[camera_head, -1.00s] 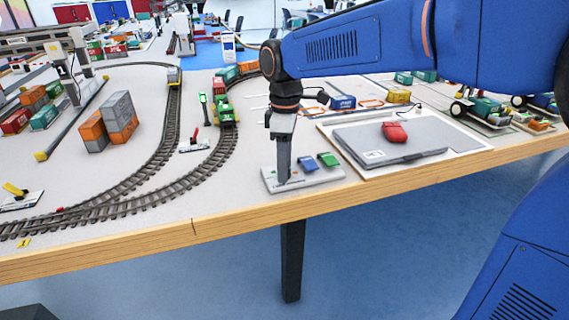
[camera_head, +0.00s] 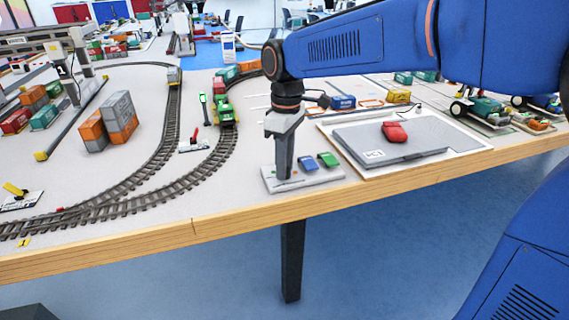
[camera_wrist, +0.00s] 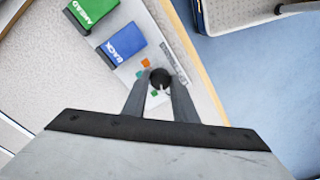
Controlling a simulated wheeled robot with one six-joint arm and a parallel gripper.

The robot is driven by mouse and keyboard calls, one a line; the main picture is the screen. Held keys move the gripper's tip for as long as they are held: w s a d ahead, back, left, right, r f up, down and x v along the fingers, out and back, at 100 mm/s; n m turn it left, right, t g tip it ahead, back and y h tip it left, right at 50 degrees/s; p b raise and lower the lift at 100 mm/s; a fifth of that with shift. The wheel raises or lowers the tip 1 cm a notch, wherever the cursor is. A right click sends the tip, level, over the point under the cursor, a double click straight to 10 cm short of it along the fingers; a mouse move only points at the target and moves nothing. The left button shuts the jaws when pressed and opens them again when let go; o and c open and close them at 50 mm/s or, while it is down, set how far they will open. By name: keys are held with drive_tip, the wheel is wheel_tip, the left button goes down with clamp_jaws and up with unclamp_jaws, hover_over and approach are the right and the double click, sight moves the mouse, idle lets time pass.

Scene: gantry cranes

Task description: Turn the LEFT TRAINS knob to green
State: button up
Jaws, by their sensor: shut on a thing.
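The control panel (camera_head: 325,180) is a pale plate near the table's front edge. In the wrist view its round black knob (camera_wrist: 160,78) sits between my fingertips. In the head view my fingers hide the knob.
A blue BACK switch (camera_wrist: 124,42) and a green AHEAD switch (camera_wrist: 92,10) are beside the knob on the panel. A grey laptop-like case (camera_head: 360,140) with a red object (camera_head: 394,132) lies to the right. Curved train track (camera_head: 205,165) runs to the left.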

sight(288, 168)
drive_tip(key=shift+m, duration=2.3)
drive_tip(key=o, duration=1)
drive_tip(key=shift+o, duration=0.2)
wheel_tip(288, 168, up, 17)
drive_tip(key=shift+w+d+r, duration=0.2)
drive_tip(key=shift+w+d, duration=0.1)
drive_tip(key=shift+d, duration=0.1)
